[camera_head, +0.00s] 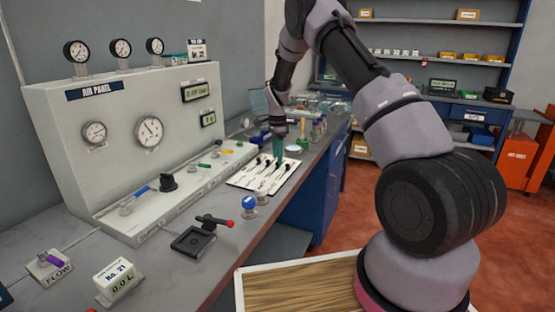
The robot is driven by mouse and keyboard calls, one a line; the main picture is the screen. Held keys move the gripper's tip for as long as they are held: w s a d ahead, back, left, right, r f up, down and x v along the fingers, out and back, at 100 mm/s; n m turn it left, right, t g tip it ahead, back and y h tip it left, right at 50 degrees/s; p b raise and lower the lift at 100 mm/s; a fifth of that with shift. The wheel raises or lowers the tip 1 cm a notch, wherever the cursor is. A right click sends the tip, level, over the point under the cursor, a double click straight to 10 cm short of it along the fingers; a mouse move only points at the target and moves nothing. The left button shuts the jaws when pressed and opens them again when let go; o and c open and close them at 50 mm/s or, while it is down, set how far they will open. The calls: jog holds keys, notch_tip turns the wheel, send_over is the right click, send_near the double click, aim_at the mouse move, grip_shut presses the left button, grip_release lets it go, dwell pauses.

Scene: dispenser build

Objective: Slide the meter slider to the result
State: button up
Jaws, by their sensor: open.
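A white board (246,183) with several dark sliders or levers lies flat on the grey bench, right of the air panel. It is the likeliest place for the meter slider, but its labels are too small to read, so I cannot tell which one is the meter slider. My gripper (279,151) points down just above the far part of this board. Its jaws are open and I see nothing held. I cannot tell whether a finger touches a slider knob.
The air panel (65,130) with gauges, displays and coloured valves stands along the wall side. A black fixture with a red-tipped lever (192,239) and a blue-topped round item (249,203) sit nearer me. Bottles and glassware crowd the bench behind my gripper.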

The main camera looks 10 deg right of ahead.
jog(key=shift+f, duration=0.95)
grip_shut()
dwell(0.8)
